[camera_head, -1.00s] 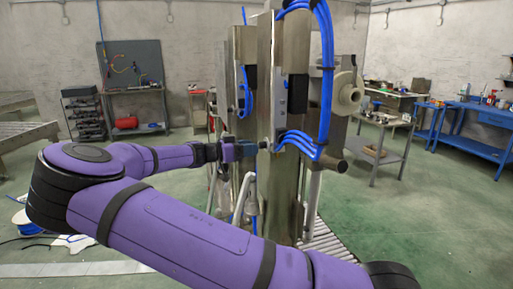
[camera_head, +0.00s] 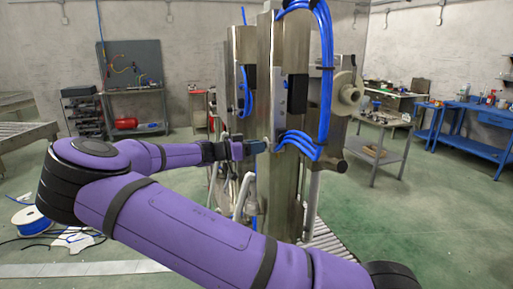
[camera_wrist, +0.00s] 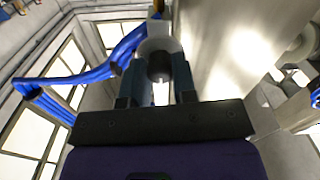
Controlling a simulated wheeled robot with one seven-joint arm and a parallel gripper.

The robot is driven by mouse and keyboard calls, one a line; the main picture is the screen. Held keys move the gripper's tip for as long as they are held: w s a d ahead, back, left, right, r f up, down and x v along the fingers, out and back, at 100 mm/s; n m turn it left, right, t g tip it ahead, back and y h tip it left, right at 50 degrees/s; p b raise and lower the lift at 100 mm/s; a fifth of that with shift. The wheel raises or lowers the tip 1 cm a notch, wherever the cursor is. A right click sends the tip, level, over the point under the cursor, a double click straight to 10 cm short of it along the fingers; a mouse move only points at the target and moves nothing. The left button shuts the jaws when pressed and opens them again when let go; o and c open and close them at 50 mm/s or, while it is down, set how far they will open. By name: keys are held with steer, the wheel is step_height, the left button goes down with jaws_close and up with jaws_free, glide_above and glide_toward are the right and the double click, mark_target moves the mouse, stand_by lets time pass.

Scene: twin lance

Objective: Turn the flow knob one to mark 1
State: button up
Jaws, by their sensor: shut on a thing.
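My gripper (camera_head: 254,147) reaches the left side of the upright metal machine (camera_head: 284,190) in the head view. In the wrist view its two dark fingers (camera_wrist: 157,88) are shut on a small dark round knob (camera_wrist: 160,66), which I take to be flow knob one. A pale grey-white fitting (camera_wrist: 158,38) lies just beyond the knob. The fingers hide the sides of the knob. I cannot make out mark 1 or any pointer, so the knob's setting cannot be told.
Blue hoses (camera_head: 326,80) run down the machine's front, close to my gripper; they also show in the wrist view (camera_wrist: 85,75). A round pale flange (camera_head: 348,93) sticks out at right. A blue workbench (camera_head: 470,130) stands far right. Green floor is open around the machine.

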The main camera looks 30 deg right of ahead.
steer(key=n, duration=1.9)
steer(key=shift+r, duration=0.15)
steer(key=shift+a+n, duration=0.1)
steer(key=shift+n, duration=0.3)
stand_by(0.4)
steer(key=o, duration=0.9)
steer(key=shift+o, duration=0.2)
steer(key=v, duration=1)
steer(key=shift+w+a, duration=0.2)
steer(key=shift+a, duration=0.15)
